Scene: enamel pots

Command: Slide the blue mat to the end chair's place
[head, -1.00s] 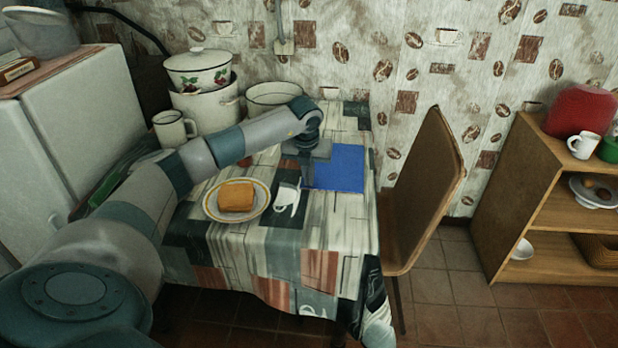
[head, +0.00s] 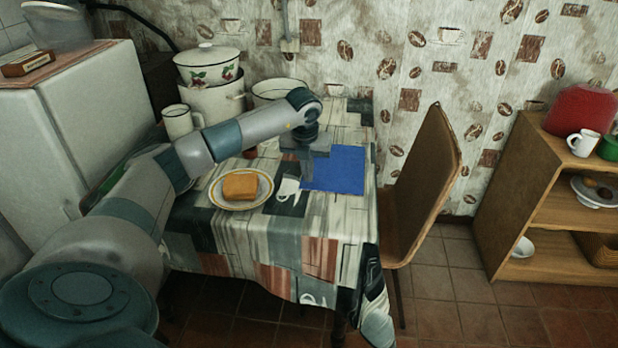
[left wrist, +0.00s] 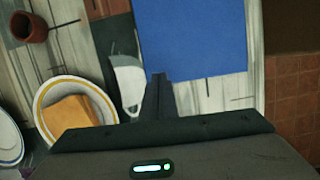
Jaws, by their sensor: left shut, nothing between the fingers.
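The blue mat (head: 345,170) lies flat on the cloth-covered table (head: 290,225), close to the table's right edge; it also fills the upper middle of the left wrist view (left wrist: 190,35). The end chair (head: 425,185) stands at that right edge, its seat beside the table. My left gripper (head: 306,178) points down at the mat's left part, fingers shut with nothing between them. In the left wrist view its fingertips (left wrist: 158,78) overlap the mat's near edge; I cannot tell how firmly they touch it. My right gripper is out of view.
A plate (head: 216,197) with a bread-like block (head: 240,186) stands left of the mat. A mug (head: 180,122), pots (head: 222,102) and a basin (head: 275,91) stand toward the back. A small brown cup (left wrist: 33,28) is left of my gripper. The table's front part is clear.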

